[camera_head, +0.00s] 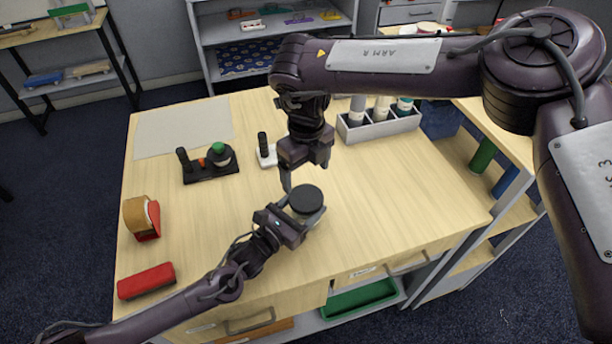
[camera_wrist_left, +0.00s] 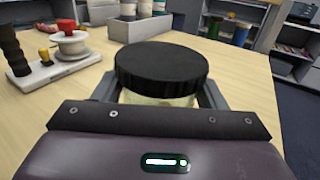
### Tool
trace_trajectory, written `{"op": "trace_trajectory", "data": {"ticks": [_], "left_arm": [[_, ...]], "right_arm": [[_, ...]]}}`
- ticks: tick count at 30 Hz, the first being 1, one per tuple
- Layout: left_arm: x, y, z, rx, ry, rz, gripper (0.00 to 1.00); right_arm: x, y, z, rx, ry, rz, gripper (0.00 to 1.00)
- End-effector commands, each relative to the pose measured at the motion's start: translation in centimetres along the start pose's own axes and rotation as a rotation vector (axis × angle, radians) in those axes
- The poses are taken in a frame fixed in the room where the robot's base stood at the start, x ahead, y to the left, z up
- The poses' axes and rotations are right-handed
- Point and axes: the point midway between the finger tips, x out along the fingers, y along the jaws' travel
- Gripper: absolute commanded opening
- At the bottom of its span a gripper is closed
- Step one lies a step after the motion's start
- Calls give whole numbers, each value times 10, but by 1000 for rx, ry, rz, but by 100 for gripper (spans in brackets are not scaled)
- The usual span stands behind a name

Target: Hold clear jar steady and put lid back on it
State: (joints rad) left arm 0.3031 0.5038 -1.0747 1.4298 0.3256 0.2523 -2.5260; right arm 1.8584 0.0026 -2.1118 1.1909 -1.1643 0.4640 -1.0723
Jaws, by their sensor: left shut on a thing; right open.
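The clear jar (camera_head: 312,219) stands on the wooden table, mostly hidden in the head view by its lid and my left gripper. The black round lid (camera_head: 306,198) sits on top of the jar and looks level. In the left wrist view the lid (camera_wrist_left: 160,65) covers the top of the jar (camera_wrist_left: 158,99), whose pale side shows just below it. My left gripper (camera_head: 298,214) is shut on the jar, with a finger on each side below the lid. My right gripper (camera_head: 304,178) is open and empty, pointing down just behind and above the lid.
A black stand with a green knob (camera_head: 208,164) and a white-based tool (camera_head: 266,153) stand behind left. A tape dispenser (camera_head: 142,218) and a red case (camera_head: 146,281) lie at the left. A grey divided bin (camera_head: 378,127) holds bottles. The table right of the jar is clear.

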Motion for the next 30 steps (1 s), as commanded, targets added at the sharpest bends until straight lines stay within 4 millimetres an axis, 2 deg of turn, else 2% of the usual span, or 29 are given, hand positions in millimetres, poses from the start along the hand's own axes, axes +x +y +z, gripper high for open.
{"op": "trace_trajectory", "data": {"ticks": [10, 24, 30], "left_arm": [[0, 0, 0, 0, -1, 0, 1], [0, 0, 1, 0, -1, 0, 1], [0, 0, 1, 0, -1, 0, 1]], "right_arm": [[5, 0, 0, -1, 2, 1, 85], [70, 0, 0, 0, 2, 1, 85], [80, 0, 0, 0, 1, 1, 85]]}}
